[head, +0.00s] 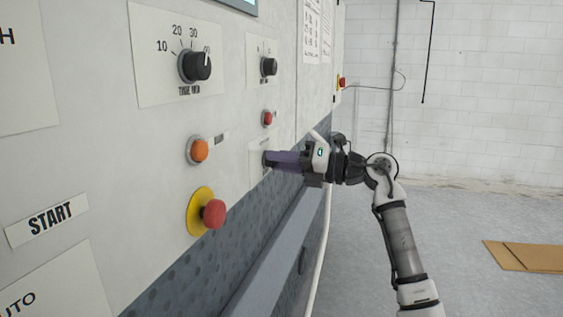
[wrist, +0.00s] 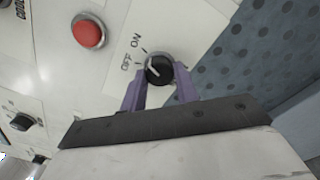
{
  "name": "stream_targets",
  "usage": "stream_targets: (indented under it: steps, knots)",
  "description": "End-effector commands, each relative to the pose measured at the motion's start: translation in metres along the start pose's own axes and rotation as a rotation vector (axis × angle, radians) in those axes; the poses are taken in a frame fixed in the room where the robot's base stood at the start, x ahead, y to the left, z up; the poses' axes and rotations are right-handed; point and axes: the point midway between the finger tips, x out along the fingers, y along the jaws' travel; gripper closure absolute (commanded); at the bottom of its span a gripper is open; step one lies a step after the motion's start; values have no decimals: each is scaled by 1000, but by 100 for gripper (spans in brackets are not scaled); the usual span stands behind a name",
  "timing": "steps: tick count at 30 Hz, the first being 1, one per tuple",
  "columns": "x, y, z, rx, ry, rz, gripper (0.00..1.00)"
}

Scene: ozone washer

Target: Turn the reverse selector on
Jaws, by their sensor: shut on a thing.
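The reverse selector is a round black knob (wrist: 159,69) with a white pointer line, on a white label plate in the wrist view. ON and OFF marks (wrist: 131,52) stand rotated to its left. The pointer faces left toward these marks; I cannot tell exactly which one. My gripper (wrist: 160,84) has its two purple fingers on either side of the knob, shut on it. In the head view my gripper (head: 270,160) reaches the panel from the right, and its fingers hide most of the selector.
A red button (wrist: 88,32) sits close to the selector in the wrist view. In the head view the panel also carries an orange button (head: 198,150), a red emergency stop (head: 213,214) and a timer knob (head: 196,66). Floor at the right is clear except flat cardboard (head: 525,256).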

Motion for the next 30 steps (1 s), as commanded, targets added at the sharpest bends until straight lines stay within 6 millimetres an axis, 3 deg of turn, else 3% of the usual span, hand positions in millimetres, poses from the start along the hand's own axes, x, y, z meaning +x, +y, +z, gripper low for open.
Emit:
stream_targets:
  steps: [8,9,13,23,26,30]
  knots:
    - [0,0,0,2,-1,1,93]
    - [0,0,0,2,-1,1,66]
    - [0,0,0,2,-1,1,49]
    - [-2,-1,0,1,-1,0,48]
    - [-12,-2,0,2,-3,0,48]
    - [-38,-3,-1,1,-5,-1,48]
